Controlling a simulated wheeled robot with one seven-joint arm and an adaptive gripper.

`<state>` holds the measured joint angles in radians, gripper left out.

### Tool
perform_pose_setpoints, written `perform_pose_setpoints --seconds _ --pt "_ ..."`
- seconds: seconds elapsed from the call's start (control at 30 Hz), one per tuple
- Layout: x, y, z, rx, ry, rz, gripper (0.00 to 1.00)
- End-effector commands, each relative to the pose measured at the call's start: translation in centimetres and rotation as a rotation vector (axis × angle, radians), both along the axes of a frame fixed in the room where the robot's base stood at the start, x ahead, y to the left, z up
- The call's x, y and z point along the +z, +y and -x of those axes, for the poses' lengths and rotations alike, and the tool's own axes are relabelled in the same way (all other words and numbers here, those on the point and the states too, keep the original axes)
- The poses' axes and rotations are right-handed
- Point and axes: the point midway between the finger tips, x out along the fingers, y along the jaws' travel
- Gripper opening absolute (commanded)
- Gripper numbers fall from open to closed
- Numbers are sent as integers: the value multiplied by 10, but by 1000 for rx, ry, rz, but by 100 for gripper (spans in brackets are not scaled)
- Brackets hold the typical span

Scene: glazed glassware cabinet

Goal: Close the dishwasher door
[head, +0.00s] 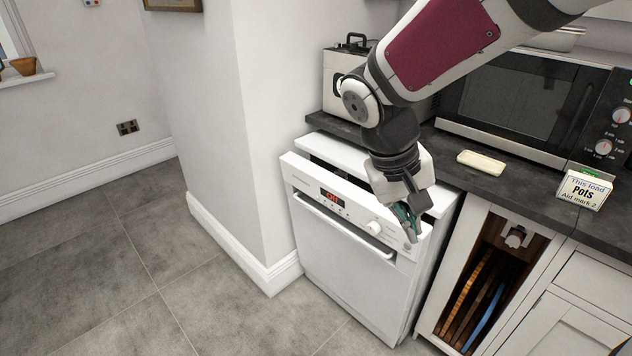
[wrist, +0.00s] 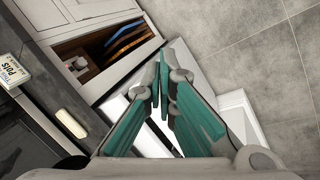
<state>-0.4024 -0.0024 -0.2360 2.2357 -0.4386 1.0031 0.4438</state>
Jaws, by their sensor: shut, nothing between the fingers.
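The white dishwasher (head: 352,270) stands under the worktop beside the wall end. Its door (head: 330,232), with a red display, a knob and a bar handle, is slightly ajar: its top edge leans out, leaving a dark gap behind it. My gripper (head: 408,228) is shut and empty, pointing down at the right end of the door's top edge. I cannot tell whether it touches the door. In the wrist view the closed teal fingers (wrist: 160,72) overlap the white door (wrist: 185,62), hiding part of it.
An open rack with boards (head: 475,300) is right of the dishwasher. The tiled floor (head: 110,270) is clear.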

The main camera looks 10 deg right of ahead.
Motion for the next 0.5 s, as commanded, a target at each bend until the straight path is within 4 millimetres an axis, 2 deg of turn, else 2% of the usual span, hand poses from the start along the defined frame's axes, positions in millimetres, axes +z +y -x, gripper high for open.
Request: perform_pose_setpoints --seconds 0.03,0.27,0.5 --pt "-27 1 -17 7 27 50 0" --pt "-103 3 -78 30 73 300 0" --pt "-180 15 -138 102 45 591 0"
